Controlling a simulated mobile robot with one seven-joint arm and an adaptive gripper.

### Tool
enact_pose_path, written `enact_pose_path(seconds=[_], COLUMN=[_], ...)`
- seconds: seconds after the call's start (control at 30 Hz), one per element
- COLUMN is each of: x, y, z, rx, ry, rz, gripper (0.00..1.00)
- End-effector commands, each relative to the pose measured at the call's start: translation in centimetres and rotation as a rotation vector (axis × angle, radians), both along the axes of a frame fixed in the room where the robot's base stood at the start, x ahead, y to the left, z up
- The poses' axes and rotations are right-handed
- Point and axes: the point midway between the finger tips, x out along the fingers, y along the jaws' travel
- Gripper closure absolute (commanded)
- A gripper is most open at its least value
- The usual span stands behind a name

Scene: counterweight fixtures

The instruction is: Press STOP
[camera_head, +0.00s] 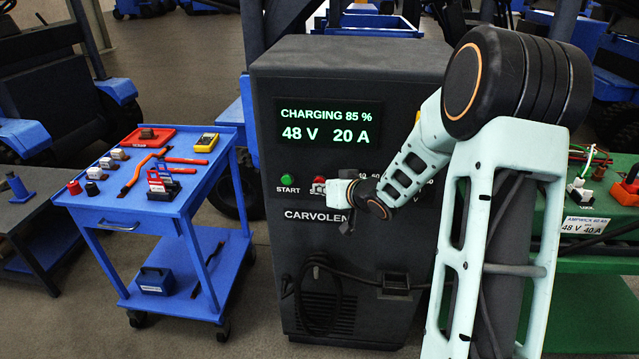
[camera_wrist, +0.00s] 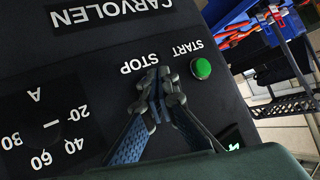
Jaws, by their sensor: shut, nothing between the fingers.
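The dark charger (camera_head: 400,100) stands upright. Its lit display (camera_head: 328,124) reads CHARGING 85 %, 48 V, 20 A. The green START button (camera_head: 287,180) is on its front panel; it also shows in the wrist view (camera_wrist: 201,68). A red patch (camera_head: 318,180) right of START, where STOP sits, is partly covered by my arm in the head view. In the wrist view the picture is upside down, and my gripper (camera_wrist: 158,86) is shut and empty, its fingertips beside the STOP label. The fingertips hide the STOP button, so contact cannot be told.
A blue cart (camera_head: 140,200) with tools and connectors stands left of the charger. A green bench (camera_head: 600,235) is on the right. A dark cable (camera_head: 320,275) hangs low on the charger's front. A dial with amp marks (camera_wrist: 48,125) lies beside STOP.

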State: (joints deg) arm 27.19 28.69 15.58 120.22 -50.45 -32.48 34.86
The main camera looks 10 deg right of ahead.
Motion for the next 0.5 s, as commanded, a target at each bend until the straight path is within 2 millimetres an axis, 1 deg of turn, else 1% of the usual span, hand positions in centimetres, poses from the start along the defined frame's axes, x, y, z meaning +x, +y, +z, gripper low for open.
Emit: enact_pose_path(seconds=[0.5], x=[0.67], y=[-0.21], z=[0.13], rx=[0.0], ry=[-0.002], rz=[0.0], gripper=[1.0])
